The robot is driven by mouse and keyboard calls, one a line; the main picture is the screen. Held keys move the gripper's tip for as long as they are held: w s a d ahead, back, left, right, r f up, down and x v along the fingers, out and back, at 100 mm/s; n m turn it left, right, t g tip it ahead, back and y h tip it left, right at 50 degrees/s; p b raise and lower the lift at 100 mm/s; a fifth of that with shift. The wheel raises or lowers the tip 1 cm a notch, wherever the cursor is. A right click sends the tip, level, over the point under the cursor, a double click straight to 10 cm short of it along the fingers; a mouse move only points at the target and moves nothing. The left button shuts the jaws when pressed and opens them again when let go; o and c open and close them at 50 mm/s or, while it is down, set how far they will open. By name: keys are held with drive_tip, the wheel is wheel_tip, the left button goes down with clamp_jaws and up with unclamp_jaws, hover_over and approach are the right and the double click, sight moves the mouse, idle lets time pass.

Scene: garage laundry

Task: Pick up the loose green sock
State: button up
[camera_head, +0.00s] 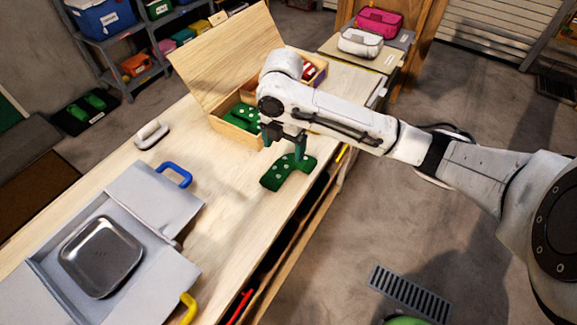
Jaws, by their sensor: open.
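A loose green sock (284,176) with pale dots lies flat on the wooden workbench (225,205), near its right edge. My gripper (285,150) points down just over the far end of the sock. Its jaws are open, and nothing shows held between them. Whether the fingertips touch the sock cannot be told. Another green dotted sock (242,116) lies in an open wooden box (225,127) behind and left of my gripper. My arm hides part of the box.
A grey open case with a metal tray (101,256) fills the front left of the bench, with a blue handle (174,174) beside it. A white handled object (151,134) stands at the left edge. Bare bench lies around the sock.

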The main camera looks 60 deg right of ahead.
sight(282, 165)
drive_tip(key=shift+w+a+f+p, duration=0.1)
drive_tip(key=shift+f+p, duration=0.1)
drive_tip(key=shift+f, duration=0.9)
drive_tip(key=shift+s+a+f+p, duration=0.1)
drive_tip(key=shift+a+f+p, duration=0.05)
drive_tip(key=shift+f, duration=0.9)
drive_tip(key=shift+w+a+f+p, duration=0.1)
drive_tip(key=shift+f+p, duration=0.1)
drive_tip(key=shift+f, duration=0.9)
drive_tip(key=shift+c, duration=0.5)
drive_tip(key=c, duration=1)
drive_tip(key=shift+c, duration=0.2)
